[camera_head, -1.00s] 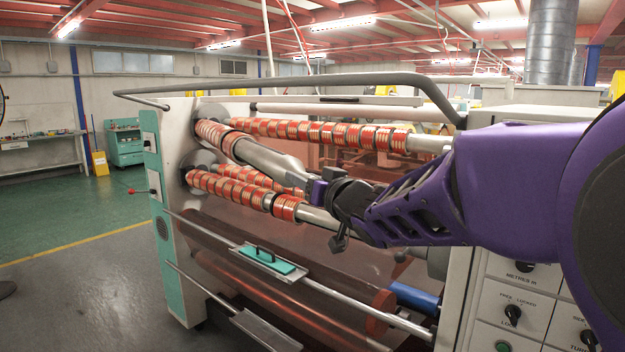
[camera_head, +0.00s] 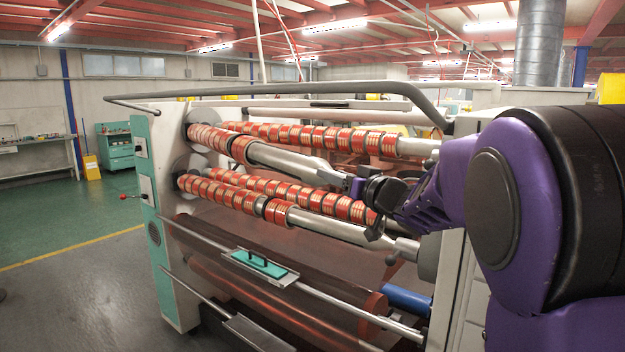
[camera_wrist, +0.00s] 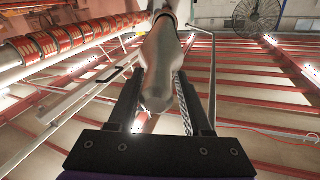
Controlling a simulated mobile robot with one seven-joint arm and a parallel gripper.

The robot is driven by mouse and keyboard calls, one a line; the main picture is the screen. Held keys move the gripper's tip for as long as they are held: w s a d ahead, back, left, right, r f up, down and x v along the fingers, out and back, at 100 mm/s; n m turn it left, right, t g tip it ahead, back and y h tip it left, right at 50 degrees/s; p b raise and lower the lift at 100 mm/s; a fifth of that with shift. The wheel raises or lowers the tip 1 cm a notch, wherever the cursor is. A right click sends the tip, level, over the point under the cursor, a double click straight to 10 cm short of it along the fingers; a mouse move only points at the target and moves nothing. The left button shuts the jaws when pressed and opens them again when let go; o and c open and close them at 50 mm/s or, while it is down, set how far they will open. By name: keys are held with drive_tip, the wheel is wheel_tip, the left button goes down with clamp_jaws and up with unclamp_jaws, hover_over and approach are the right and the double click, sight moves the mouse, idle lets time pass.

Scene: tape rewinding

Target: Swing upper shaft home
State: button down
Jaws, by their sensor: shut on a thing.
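The upper shaft (camera_head: 290,161) is a silver bar with red-and-cream tape rings at its left end, near the machine's left side plate. Its free right end is tapered and sits in my gripper (camera_head: 357,187). In the wrist view the shaft's rounded end (camera_wrist: 158,75) lies between the two dark fingers of my gripper (camera_wrist: 160,105). The shaft slopes down to the right, above the lower front shaft (camera_head: 335,228). The exact finger contact is hard to see. My arm hides part of the machine's right side.
A rear upper shaft (camera_head: 330,138) and a rear lower shaft (camera_head: 325,202) with tape rings lie behind. A grey bent rail (camera_head: 280,90) spans above. The floor at left is open.

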drive_tip(key=shift+n+g+y, duration=0.6)
drive_tip(key=shift+g, duration=0.1)
drive_tip(key=shift+w+d+f, duration=0.1)
drive_tip(key=shift+w+d, duration=0.7)
drive_tip(key=shift+d, duration=0.25)
drive_tip(key=shift+w+d+f, duration=0.1)
drive_tip(key=shift+w+d, duration=0.65)
drive_tip(key=shift+d, duration=0.25)
drive_tip(key=shift+f, duration=0.1)
drive_tip(key=c, duration=0.5)
unclamp_jaws()
drive_tip(key=shift+d, duration=0.15)
drive_tip(key=shift+d, duration=0.1)
drive_tip(key=v, duration=1.7)
drive_tip(key=shift+s, duration=0.2)
